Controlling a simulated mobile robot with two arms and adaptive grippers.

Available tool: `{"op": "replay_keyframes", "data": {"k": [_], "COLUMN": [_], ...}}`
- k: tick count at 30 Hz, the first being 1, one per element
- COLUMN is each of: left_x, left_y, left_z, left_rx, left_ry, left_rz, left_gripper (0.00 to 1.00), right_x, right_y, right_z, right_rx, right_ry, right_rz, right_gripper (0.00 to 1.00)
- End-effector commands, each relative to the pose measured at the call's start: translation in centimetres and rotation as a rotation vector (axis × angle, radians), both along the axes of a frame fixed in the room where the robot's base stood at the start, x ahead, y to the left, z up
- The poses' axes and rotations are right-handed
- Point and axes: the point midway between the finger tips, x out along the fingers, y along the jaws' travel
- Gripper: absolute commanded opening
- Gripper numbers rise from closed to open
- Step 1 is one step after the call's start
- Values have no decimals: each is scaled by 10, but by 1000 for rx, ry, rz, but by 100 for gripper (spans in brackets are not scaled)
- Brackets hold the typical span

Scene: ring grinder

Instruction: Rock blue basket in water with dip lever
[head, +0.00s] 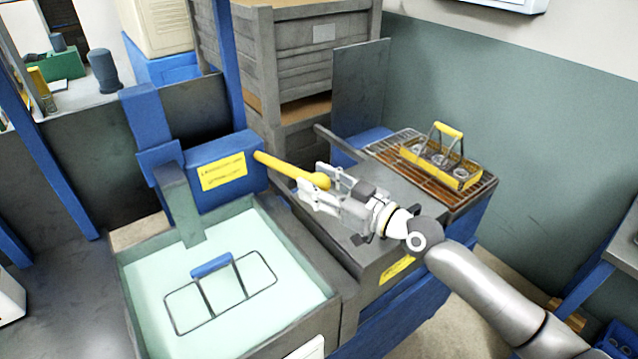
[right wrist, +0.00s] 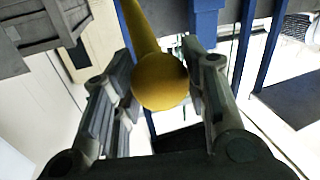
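The blue basket, a dark wire frame with a blue handle (head: 211,265), sits in the pale green water (head: 250,236) of the tank at the lower left. The dip lever (head: 285,167) is a yellow rod with a ball end, reaching right from the blue housing (head: 205,155). My right gripper (head: 312,184) is at the ball end. In the right wrist view the yellow ball (right wrist: 160,82) lies between the two fingers, with a visible gap at least on the left, so the fingers look open around it. My left gripper is not in view.
A yellow basket (head: 441,163) with round parts stands on a brown grate (head: 400,150) at the right. Grey crates (head: 310,55) are stacked behind. The tank's wall (head: 325,285) separates the water from the grey bench top.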

Motion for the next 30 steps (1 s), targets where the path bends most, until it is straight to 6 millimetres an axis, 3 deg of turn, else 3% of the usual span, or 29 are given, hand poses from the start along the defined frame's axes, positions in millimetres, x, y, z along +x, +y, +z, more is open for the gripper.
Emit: {"op": "replay_keyframes", "data": {"k": [1, 7, 13, 23, 28, 30], "left_x": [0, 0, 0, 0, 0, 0], "left_y": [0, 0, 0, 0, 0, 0], "left_z": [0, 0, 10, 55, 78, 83], "left_rx": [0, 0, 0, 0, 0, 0], "left_ry": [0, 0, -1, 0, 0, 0], "left_rz": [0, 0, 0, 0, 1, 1], "left_gripper": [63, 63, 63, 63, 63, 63], "right_x": [0, 0, 1, 9, 16, 24], "right_y": [0, 0, 0, 6, 11, 17], "right_z": [0, 0, 7, 35, 55, 73], "right_rx": [0, 0, -7, -48, -69, -70], "right_ry": [0, 0, 8, 65, 92, 92], "right_rz": [0, 0, -1, 1, 0, 0], "right_gripper": [24, 0, 0, 0, 0, 0]}}
